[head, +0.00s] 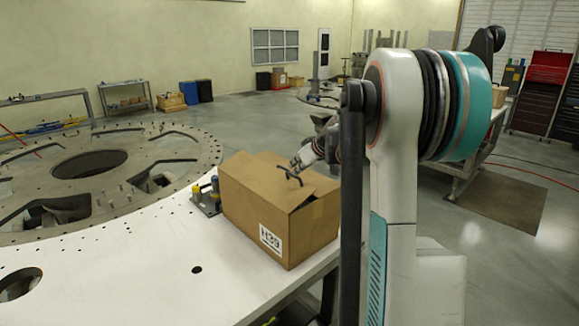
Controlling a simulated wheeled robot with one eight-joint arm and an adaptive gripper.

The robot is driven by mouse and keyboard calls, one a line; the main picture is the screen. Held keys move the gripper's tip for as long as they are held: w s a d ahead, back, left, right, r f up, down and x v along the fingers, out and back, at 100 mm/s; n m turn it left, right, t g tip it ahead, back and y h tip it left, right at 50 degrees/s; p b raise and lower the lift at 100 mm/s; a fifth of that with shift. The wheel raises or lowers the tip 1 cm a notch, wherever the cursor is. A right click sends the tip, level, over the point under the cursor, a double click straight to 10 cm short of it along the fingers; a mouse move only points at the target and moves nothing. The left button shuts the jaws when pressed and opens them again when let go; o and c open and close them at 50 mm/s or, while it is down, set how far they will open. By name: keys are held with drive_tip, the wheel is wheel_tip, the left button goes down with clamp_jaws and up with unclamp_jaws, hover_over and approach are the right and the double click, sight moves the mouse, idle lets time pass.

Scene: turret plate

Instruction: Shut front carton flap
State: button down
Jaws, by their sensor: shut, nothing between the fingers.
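A brown cardboard carton (250,212) with an H39 label on its near side stands on the edge of the light metal table. A top flap (293,204) looks partly raised and slopes at the carton's near right end. My gripper (291,177) is shut and empty, over the carton's top close to that flap. I cannot tell whether it touches the cardboard. My arm hides part of the carton's right side and the space behind it.
A small fixture with yellow and blue parts (206,196) stands against the carton's left side. The table's surface (150,265) is clear in front, with round holes. A large round turret plate (120,205) lies at left. A workbench and red tool cabinet (546,75) stand at far right.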

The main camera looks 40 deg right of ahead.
drive_tip(key=shift+d+f+m+y+b, duration=0.45)
drive_tip(key=shift+d+f+y, duration=0.4)
drive_tip(key=shift+f, duration=0.25)
drive_tip(key=shift+d+f, duration=0.4)
drive_tip(key=shift+f, duration=0.2)
drive_tip(key=shift+b, duration=0.3)
